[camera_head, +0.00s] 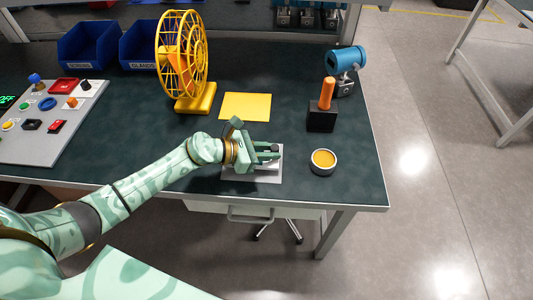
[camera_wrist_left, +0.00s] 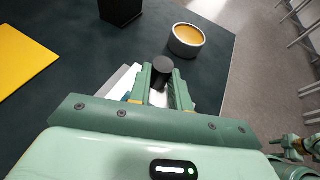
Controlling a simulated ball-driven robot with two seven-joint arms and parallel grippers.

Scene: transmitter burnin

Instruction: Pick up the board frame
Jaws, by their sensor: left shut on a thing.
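The board frame, a pale grey flat plate (camera_head: 268,177) with a dark round knob (camera_head: 274,148), is at the table's front edge in the head view. My left gripper (camera_head: 268,153) is over it, its fingers on either side of the knob. In the left wrist view the knob (camera_wrist_left: 161,72) stands between the fingers of my left gripper (camera_wrist_left: 160,84), and the plate (camera_wrist_left: 122,82) shows partly behind them. The hand hides much of the plate. I cannot tell whether it touches the table. A part of my right arm (camera_wrist_left: 300,146) shows small at the lower right of the wrist view.
A round tin with orange content (camera_head: 323,161) stands close to the right. An orange-handled tool in a black block (camera_head: 322,112), a blue transmitter (camera_head: 345,62), a yellow mat (camera_head: 245,106) and a yellow caged fan (camera_head: 183,60) stand behind. A control panel (camera_head: 40,140) is at left.

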